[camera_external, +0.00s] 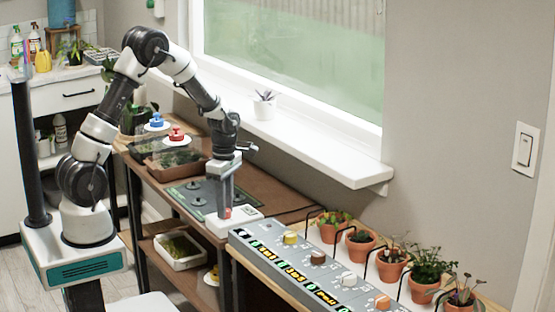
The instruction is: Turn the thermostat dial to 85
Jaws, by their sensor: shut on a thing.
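A white box (242,219) sits on the brown bench top, near its front right end. A small orange-red dial (227,213) shows on top of the box; I take this to be the thermostat dial. My gripper (226,208) points down over the box and is shut on the dial. The fingers hide part of the dial. Any scale or number on the box is too small to read, so I cannot tell the dial's setting.
A grey panel (265,236) with several coloured knobs stands to the right. Several potted plants (391,265) line the shelf behind it. A dark green plate (188,200) lies left of the box, and a brown planter tray (172,172) lies farther back. A window sill (300,145) runs behind.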

